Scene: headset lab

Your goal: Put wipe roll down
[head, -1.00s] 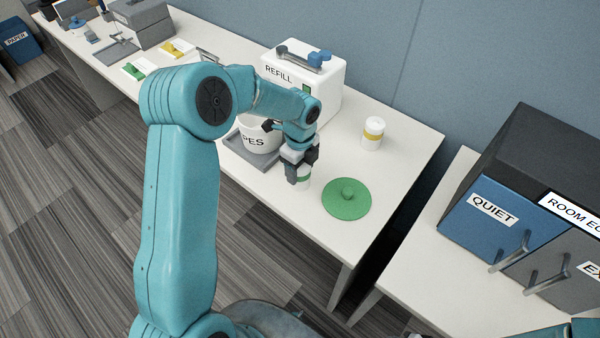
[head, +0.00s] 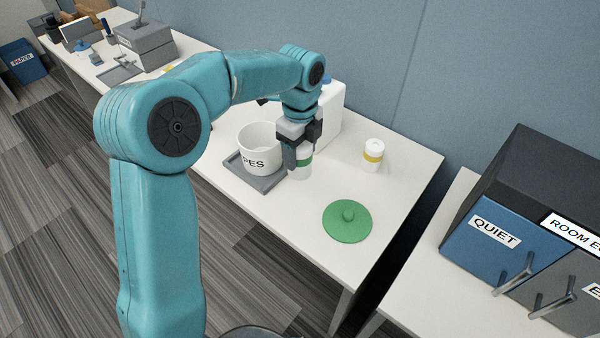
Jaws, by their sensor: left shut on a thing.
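A white wipe roll with a green band (head: 304,160) is in my left gripper (head: 298,158), which is shut on it. The fingers hide part of the roll. It is upright at the right side of the wipes tub; I cannot tell whether its bottom touches the table. The white tub (head: 257,140), its lettering ending in "PES", stands open on a grey tray (head: 262,183). A round green lid with a knob (head: 347,222) lies on the table in front of the roll. Another white roll with a yellow band (head: 373,156) stands to the right. My right gripper is not in view.
The white refill box (head: 332,118) stands behind my left gripper, partly hidden by the arm. The white table (head: 405,180) is clear around the yellow-banded roll and the lid. A cabinet with a blue QUIET door (head: 497,238) stands on another table at the right.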

